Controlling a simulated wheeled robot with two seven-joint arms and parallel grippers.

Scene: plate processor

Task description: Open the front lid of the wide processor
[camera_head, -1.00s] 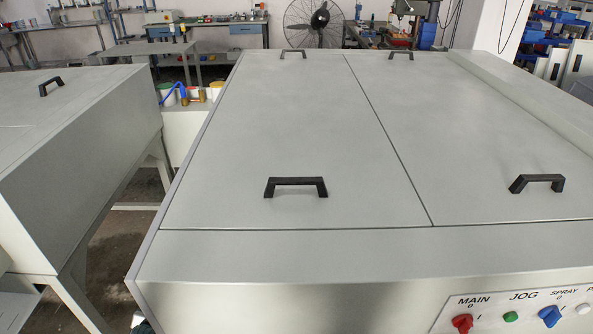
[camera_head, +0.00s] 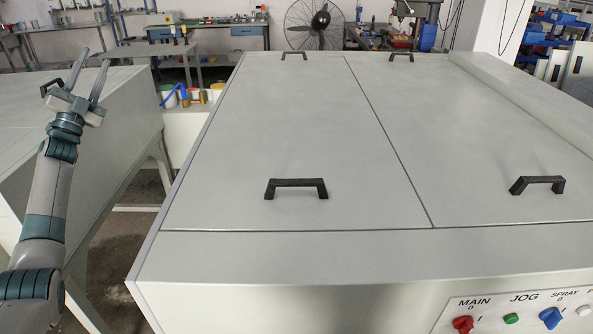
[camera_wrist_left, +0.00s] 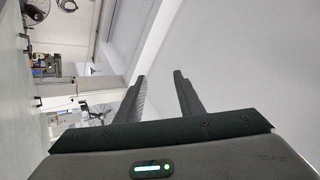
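The wide processor (camera_head: 300,258) fills the middle and right of the head view. Its top has two flat grey lids side by side, a left lid (camera_head: 300,125) and a right lid (camera_head: 460,130), both lying shut. The left lid has a black handle (camera_head: 296,187) near its front edge, and the right lid has another black handle (camera_head: 537,184). My left gripper (camera_head: 87,78) is raised at the left of the head view, fingers up and spread, empty and apart from the processor. The left wrist view shows the same open fingers (camera_wrist_left: 158,90) with nothing between them. My right gripper is not in view.
A second grey machine (camera_head: 110,150) with a black handle stands at the left, behind my left arm. A control panel (camera_head: 520,312) with knobs and buttons is on the processor's front right. Behind are workbenches and a fan (camera_head: 312,22).

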